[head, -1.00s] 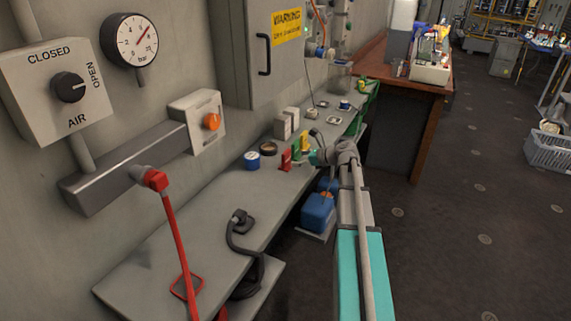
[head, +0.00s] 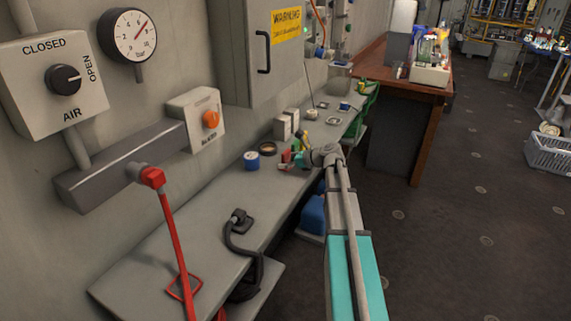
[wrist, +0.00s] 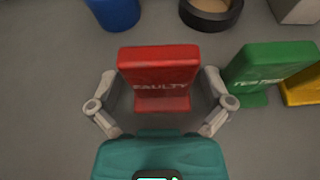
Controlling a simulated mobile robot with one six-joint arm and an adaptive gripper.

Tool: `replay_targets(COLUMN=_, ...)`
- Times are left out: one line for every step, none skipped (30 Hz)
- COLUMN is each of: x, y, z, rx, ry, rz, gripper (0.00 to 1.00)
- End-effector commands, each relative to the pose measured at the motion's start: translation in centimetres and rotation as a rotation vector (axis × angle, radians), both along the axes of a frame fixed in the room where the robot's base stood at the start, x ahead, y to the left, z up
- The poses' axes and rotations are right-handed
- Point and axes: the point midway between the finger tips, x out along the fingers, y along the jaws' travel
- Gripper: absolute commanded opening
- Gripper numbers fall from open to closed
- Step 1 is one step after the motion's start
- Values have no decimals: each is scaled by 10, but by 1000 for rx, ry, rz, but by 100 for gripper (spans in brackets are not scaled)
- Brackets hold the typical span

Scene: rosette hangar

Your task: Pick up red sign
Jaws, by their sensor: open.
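The red sign (wrist: 160,72), lettered "FAULTY", stands upright on the grey bench in the wrist view. My gripper (wrist: 161,97) is open, with one finger on each side of the sign and small gaps showing. In the head view, the red sign (head: 286,156) is a small red patch just left of my gripper (head: 300,158), partly hidden. A green sign (wrist: 272,66) lettered like "TESTED" stands close to the right of my right finger, with a yellow sign (wrist: 301,87) beyond it.
A blue roll (wrist: 114,9) and a dark round dish (wrist: 211,9) sit behind the red sign. The bench's right edge drops to the floor.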

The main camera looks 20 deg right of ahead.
Motion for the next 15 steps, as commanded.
replay_targets(x=0, y=0, z=0, rx=0, ry=0, rz=0, gripper=100)
replay_targets(x=0, y=0, z=0, rx=0, ry=0, rz=0, gripper=100)
replay_targets(x=0, y=0, z=0, rx=0, ry=0, rz=0, gripper=100)
replay_targets(x=0, y=0, z=0, rx=0, ry=0, rz=0, gripper=100)
replay_targets(x=0, y=0, z=0, rx=0, ry=0, rz=0, gripper=100)
replay_targets(x=0, y=0, z=0, rx=0, ry=0, rz=0, gripper=100)
replay_targets(x=0, y=0, z=0, rx=0, ry=0, rz=0, gripper=100)
replay_targets(x=0, y=0, z=0, rx=0, ry=0, rz=0, gripper=100)
replay_targets(x=0, y=0, z=0, rx=0, ry=0, rz=0, gripper=100)
replay_targets(x=0, y=0, z=0, rx=0, ry=0, rz=0, gripper=100)
replay_targets(x=0, y=0, z=0, rx=0, ry=0, rz=0, gripper=100)
replay_targets(x=0, y=0, z=0, rx=0, ry=0, rz=0, gripper=100)
replay_targets(x=0, y=0, z=0, rx=0, ry=0, rz=0, gripper=94)
replay_targets(x=0, y=0, z=0, rx=0, ry=0, rz=0, gripper=89)
replay_targets(x=0, y=0, z=0, rx=0, ry=0, rz=0, gripper=81)
